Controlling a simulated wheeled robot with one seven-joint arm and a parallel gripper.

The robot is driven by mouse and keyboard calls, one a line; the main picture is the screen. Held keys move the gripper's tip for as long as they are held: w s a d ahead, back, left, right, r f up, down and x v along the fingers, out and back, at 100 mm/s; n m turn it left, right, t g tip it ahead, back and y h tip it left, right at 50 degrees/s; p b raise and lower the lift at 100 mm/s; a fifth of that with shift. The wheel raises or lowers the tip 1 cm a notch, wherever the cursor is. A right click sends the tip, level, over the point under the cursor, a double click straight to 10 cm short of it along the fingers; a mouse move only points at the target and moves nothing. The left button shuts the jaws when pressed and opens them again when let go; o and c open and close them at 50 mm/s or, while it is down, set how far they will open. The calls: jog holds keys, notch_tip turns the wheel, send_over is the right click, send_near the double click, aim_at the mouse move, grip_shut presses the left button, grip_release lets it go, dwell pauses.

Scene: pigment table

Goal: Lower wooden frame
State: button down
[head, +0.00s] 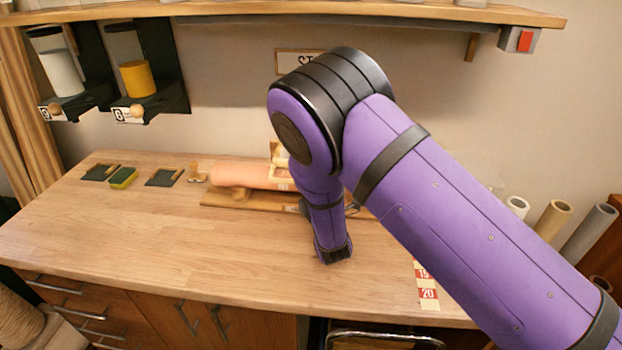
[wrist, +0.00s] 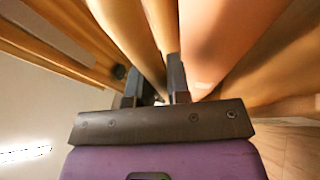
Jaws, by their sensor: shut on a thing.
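My gripper (wrist: 154,76) is shut on a tan wooden bar (wrist: 130,30) of the wooden frame, which passes between its two dark fingers in the wrist view. In the head view my purple arm covers most of the gripper and the frame. Flat wooden pieces (head: 235,199) show left of my arm on the table, beneath a peach-coloured roll (head: 240,174). The roll also shows close to the right finger in the wrist view (wrist: 215,35). How far the frame is raised or tilted cannot be told.
The wooden table (head: 150,240) is clear in front and at left. A green-yellow sponge (head: 123,178) lies between dark trays (head: 100,172) at the back left. A red-and-white numbered strip (head: 427,290) lies near the front right edge. Upright rolls (head: 553,218) stand at right.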

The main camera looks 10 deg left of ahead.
jog(key=shift+f, duration=0.15)
jog(key=c, duration=1.1)
grip_release()
